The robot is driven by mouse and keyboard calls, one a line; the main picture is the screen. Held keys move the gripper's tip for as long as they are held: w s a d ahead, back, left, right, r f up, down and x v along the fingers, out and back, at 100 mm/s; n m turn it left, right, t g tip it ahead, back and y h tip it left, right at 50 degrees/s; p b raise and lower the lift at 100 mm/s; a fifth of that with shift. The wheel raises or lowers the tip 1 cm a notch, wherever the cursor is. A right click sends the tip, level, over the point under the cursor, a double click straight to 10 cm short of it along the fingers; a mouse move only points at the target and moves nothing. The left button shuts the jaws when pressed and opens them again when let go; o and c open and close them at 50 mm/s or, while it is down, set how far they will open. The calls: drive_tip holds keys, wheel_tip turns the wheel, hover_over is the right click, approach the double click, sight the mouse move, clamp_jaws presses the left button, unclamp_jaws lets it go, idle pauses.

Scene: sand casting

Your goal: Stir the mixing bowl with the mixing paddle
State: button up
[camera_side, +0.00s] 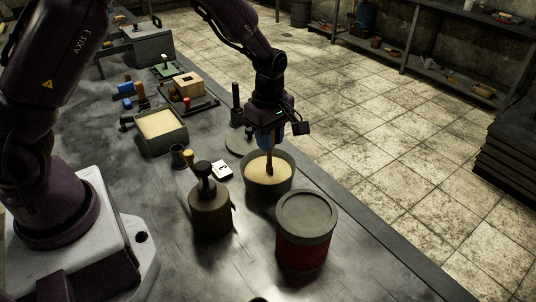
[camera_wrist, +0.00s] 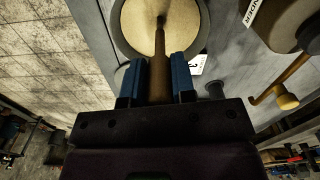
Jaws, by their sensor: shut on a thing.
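The mixing bowl (camera_side: 267,188) is a round grey bowl filled with pale sand, standing near the table's right edge in the side view. It also shows at the top of the wrist view (camera_wrist: 205,28). My gripper (camera_side: 270,140) is above the bowl, its blue fingers shut on the brown mixing paddle (camera_wrist: 159,52). The paddle points down into the bowl and its lower end (camera_side: 269,168) meets the sand. How deep the tip sits in the sand is hidden.
A red lidded bucket (camera_side: 304,246) stands close in front of the bowl. A brown pot (camera_side: 211,215) with handled tools is to its left, beside a white card (camera_side: 222,171). A sand-filled tray (camera_side: 146,139) stands further left. The table's right edge is close to the bowl.

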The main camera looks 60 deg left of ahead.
drive_tip(key=shift+a, duration=0.35)
drive_tip(key=shift+r, duration=0.1)
drive_tip(key=shift+r, duration=2.45)
drive_tip(key=shift+r, duration=2.5)
